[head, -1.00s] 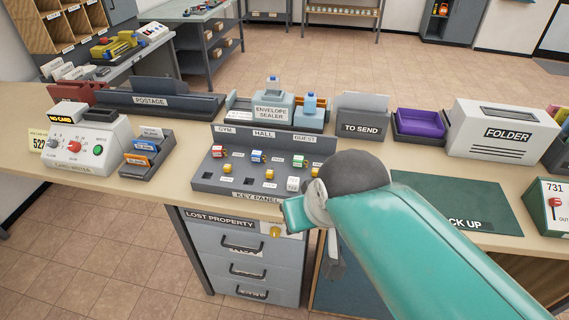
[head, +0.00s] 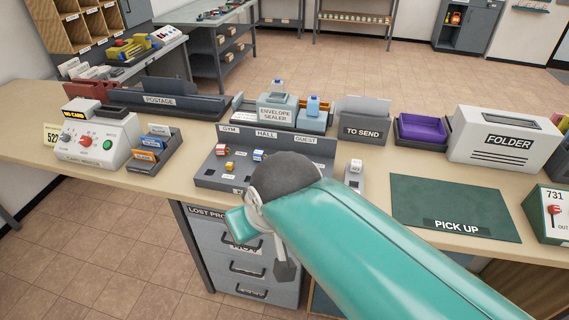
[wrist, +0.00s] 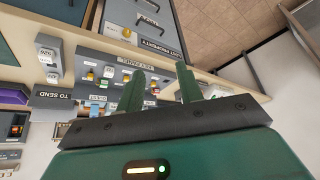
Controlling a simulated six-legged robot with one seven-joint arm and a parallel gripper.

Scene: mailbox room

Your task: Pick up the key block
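The grey key panel (head: 207,177) stands on the counter in the head view, holding small coloured blocks such as a red-and-white one (head: 221,150) and a yellow one (head: 230,166). My arm hides its front right part. Which block is the key block, I cannot tell. In the wrist view the panel (wrist: 137,62) appears turned around, with several blocks beyond my fingers. My gripper (wrist: 160,75) is open, with two green fingers apart and nothing seen between them. It looks short of the panel, and I see no contact. The fingers cannot be made out in the head view.
The lost property drawers (head: 228,240) are below the counter. Behind the panel are the envelope sealer (head: 277,108) and to-send box (head: 362,126). The green pick-up mat (head: 450,197) at right is clear.

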